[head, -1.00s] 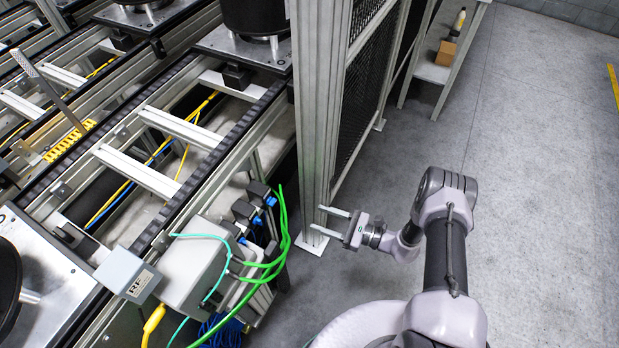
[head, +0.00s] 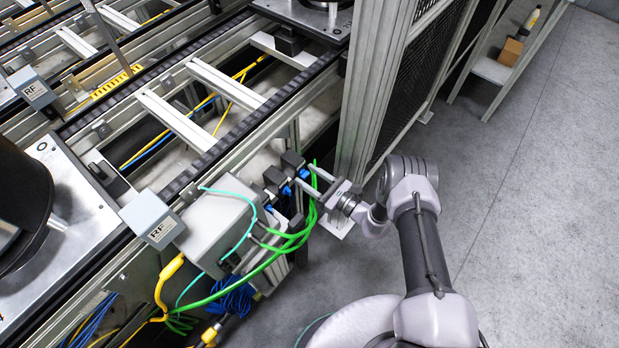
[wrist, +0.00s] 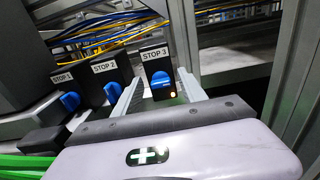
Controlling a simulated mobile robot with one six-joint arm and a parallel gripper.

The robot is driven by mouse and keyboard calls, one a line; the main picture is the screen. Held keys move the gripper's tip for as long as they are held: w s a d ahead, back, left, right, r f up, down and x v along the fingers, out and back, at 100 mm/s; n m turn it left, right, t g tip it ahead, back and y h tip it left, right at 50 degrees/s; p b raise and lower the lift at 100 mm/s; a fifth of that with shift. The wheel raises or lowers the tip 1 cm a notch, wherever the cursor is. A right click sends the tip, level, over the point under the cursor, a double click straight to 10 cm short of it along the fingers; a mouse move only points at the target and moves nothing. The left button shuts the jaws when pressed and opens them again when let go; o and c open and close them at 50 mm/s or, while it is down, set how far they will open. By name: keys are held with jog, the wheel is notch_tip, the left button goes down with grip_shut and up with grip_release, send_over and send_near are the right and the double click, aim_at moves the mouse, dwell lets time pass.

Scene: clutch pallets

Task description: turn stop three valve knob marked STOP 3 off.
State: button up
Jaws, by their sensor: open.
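The STOP 3 valve knob (wrist: 161,80) is blue on a black block with a white STOP 3 label, in the wrist view. A small amber light glows below it. My gripper (wrist: 158,82) is open, with a finger to each side of the STOP 3 block in the picture; I cannot tell whether they touch it. In the head view my gripper (head: 311,178) points left at the row of black valve blocks. The STOP 2 knob (wrist: 114,93) and the STOP 1 knob (wrist: 69,101) are to the left, also blue.
Green hoses (head: 290,240) run just below the valves. A grey box marked RF (head: 152,220) and a conveyor frame (head: 215,150) are at left. A fence post (head: 365,100) stands close behind my gripper. Open floor (head: 540,220) lies to the right.

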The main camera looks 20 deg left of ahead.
grip_shut()
jog(key=shift+n, duration=0.3)
jog(key=n, duration=0.3)
jog(key=shift+n, duration=0.4)
jog(key=n, duration=0.9)
jog(key=shift+s+f, duration=0.15)
jog(key=shift+n, duration=2.3)
jog(key=shift+f, duration=0.1)
